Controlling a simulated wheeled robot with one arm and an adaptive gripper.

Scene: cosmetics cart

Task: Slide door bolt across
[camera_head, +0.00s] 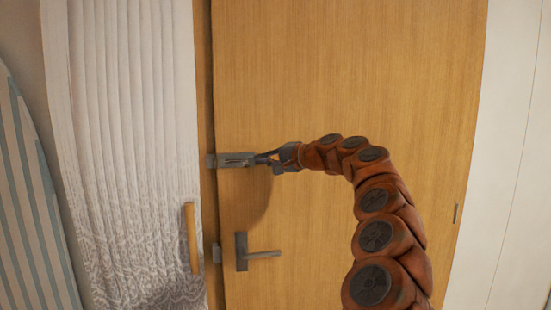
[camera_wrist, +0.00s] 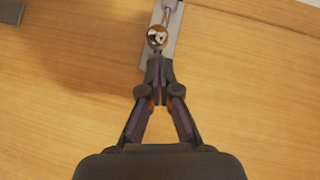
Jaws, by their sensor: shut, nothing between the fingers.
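The door bolt (camera_head: 234,160) is a grey metal plate with a slide, mounted near the left edge of the wooden door (camera_head: 340,70). A keeper (camera_head: 211,160) sits at its left on the frame side. In the wrist view, the bolt's plate (camera_wrist: 172,40) runs up from the fingertips, and its shiny round knob (camera_wrist: 157,36) stands just beyond them. My gripper (camera_head: 262,158) reaches in from the right. Its fingertips also show in the wrist view (camera_wrist: 158,68), shut together with nothing between them, close to the knob. I cannot tell whether they touch it.
A door lever handle (camera_head: 258,254) sits below the bolt. A pale pleated curtain or panel (camera_head: 125,120) with a wooden handle (camera_head: 190,238) stands at the left. A striped board (camera_head: 25,200) is at the far left. The door surface above the bolt is clear.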

